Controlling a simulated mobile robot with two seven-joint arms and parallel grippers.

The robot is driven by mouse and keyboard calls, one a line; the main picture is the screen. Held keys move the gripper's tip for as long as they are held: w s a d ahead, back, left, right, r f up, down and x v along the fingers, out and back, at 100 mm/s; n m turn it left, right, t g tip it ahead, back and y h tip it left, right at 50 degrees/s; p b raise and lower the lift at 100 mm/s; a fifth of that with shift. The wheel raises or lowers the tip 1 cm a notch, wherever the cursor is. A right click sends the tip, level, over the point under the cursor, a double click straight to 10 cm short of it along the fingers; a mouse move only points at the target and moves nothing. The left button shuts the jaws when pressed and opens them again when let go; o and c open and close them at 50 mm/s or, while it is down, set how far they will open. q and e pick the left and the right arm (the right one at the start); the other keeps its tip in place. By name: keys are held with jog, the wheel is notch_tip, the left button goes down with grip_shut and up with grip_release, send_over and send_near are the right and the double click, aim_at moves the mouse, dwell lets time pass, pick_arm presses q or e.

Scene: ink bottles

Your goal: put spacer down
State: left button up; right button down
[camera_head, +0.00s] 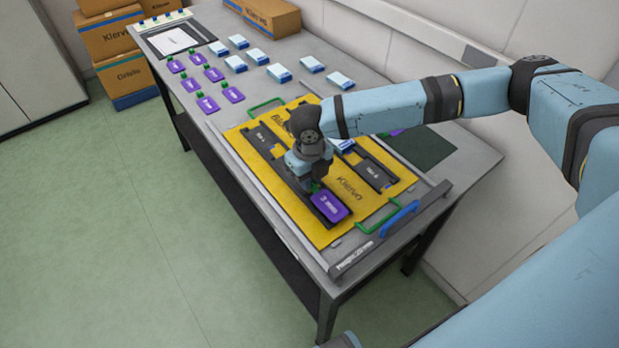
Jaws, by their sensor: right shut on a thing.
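The purple spacer (331,206) with a green tab lies at the near end of a long black holder on the yellow board (290,215). Its printed label is too small to read surely. My right gripper (312,184) points down at the green-tab end of the spacer and is shut on it. My gripper and wrist hide most of the tab and part of the black holder. I cannot tell whether the spacer rests fully on the holder. My left gripper is not in view.
Several similar purple pieces (207,104) and blue-white boxes (255,56) lie on the grey table (305,45) farther back. A second black holder (374,174) sits right of my gripper. Green handles (380,216) and a blue handle (399,220) stand at the near side. Cardboard boxes (110,38) are at the back.

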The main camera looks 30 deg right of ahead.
jog(key=shift+f, duration=0.25)
jog(key=shift+f, duration=0.1)
jog(key=c, duration=1)
grip_release()
jog(key=shift+c, duration=0.2)
notch_tip(320, 180, up, 12)
jog(key=shift+r+p, duration=0.2)
jog(key=shift+p, duration=0.25)
